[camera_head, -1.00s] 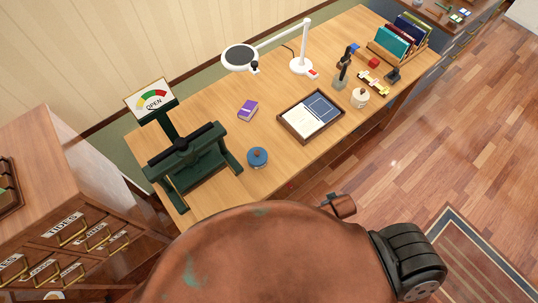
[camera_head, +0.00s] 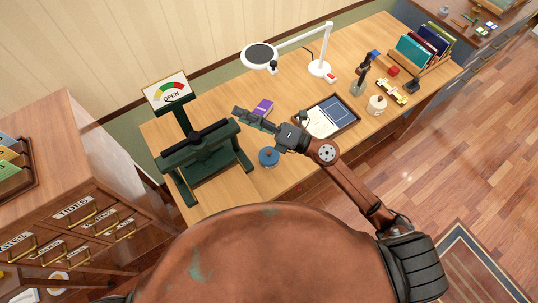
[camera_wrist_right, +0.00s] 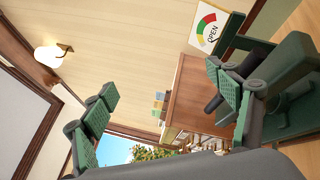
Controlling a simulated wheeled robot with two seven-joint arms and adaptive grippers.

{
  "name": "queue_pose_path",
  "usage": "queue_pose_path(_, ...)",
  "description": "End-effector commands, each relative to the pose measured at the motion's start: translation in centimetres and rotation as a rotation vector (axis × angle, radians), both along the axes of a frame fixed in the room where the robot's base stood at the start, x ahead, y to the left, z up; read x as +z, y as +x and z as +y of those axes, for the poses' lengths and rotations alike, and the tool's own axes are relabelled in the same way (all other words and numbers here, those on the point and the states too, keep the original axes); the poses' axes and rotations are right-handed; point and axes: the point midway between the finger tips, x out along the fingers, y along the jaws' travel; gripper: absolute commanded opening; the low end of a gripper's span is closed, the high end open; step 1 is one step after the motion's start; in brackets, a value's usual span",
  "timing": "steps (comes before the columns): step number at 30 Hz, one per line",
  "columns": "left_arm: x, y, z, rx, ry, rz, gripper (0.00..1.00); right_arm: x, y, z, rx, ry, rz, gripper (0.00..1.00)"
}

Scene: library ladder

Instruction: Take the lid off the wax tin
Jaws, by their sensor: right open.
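The wax tin (camera_head: 268,158) looks to be the small round blue tin with a brown knob on its lid, on the desk right of the green press. The lid is on. My right gripper (camera_head: 245,115) is open and empty, above the desk behind the tin, near the press and the purple book. In the right wrist view its two green-padded fingers are spread apart (camera_wrist_right: 160,82), with nothing between them, and the tin is not visible. My left gripper is not in view.
The green press (camera_head: 205,160) with a dial sign stands left of the tin.

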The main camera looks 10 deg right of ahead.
Motion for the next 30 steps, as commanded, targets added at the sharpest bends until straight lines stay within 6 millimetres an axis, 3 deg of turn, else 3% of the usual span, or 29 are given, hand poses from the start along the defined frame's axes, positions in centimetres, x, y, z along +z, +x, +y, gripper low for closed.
queue_pose_path(2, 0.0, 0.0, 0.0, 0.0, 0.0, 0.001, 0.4, -3.7, -2.0, 3.3, 0.143, -0.265, -0.088, 0.81)
queue_pose_path(5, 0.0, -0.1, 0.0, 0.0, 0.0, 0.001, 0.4, -10.4, -3.4, 4.0, 0.287, -0.618, -0.156, 0.81)
queue_pose_path(6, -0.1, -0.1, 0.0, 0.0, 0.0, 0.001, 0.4, -13.0, -3.4, 3.3, 0.329, -0.755, -0.168, 0.81)
queue_pose_path(9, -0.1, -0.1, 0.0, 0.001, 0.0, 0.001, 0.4, -18.3, -2.6, -0.3, 0.398, -1.066, -0.169, 0.81)
queue_pose_path(12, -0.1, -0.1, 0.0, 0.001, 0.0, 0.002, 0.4, -21.5, -1.2, -4.6, 0.424, -1.305, -0.143, 0.81)
queue_pose_path(15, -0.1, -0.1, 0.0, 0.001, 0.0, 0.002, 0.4, -22.9, -0.2, -8.0, 0.429, -1.462, -0.111, 0.81)
queue_pose_path(18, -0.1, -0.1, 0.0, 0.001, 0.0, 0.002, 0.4, -23.7, 0.4, -9.9, 0.427, -1.542, -0.088, 0.81)
queue_pose_path(30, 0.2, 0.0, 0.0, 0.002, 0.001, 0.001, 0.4, -27.6, 1.7, -9.2, 0.429, -1.558, -0.077, 0.81)
